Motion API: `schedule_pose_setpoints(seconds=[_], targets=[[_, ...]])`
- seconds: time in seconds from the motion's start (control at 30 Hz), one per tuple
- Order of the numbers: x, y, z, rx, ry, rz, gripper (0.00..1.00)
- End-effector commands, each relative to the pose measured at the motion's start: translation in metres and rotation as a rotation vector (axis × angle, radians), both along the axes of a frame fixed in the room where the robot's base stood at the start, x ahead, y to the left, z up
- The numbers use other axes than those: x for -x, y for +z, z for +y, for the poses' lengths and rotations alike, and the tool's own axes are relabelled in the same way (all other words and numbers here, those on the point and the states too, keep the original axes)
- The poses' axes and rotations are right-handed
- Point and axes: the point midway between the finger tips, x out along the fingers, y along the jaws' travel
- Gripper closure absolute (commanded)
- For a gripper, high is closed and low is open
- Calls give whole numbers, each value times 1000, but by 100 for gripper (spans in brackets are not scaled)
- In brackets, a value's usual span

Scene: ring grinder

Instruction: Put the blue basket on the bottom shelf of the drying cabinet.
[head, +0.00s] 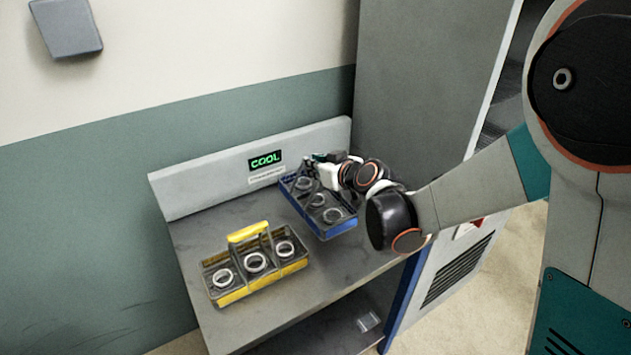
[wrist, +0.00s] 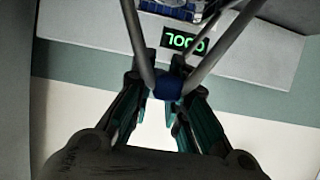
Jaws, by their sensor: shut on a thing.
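The blue basket (head: 326,231) is at the right part of the grey bench, close to the tall grey cabinet. It is a dark wire carrier with a blue edge and several pale rings inside. My gripper (head: 322,168) is over it, shut on its handle. In the wrist view my gripper (wrist: 166,98) is closed around the blue handle grip (wrist: 168,85), with the metal handle bars running up from it. I cannot tell whether the basket touches the bench. The tall grey cabinet (head: 425,80) stands right of the bench; its shelves are mostly hidden by my arm.
A yellow basket (head: 262,282) with rings stands on the bench (head: 195,250), left of the blue one. A lower shelf (head: 330,325) is under the bench. A grey box (head: 66,27) hangs on the wall.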

Motion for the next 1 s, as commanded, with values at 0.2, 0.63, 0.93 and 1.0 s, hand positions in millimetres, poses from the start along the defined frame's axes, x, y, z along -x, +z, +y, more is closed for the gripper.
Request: schedule_pose_setpoints(seconds=[0.2, 0.63, 0.93, 1.0], targets=[[0, -25, 0, -1, 0, -1, 100], [0, -41, 0, 0, -1, -1, 100], [0, -43, 0, 0, 0, 0, 66], [0, -43, 0, 0, 0, 0, 66]])
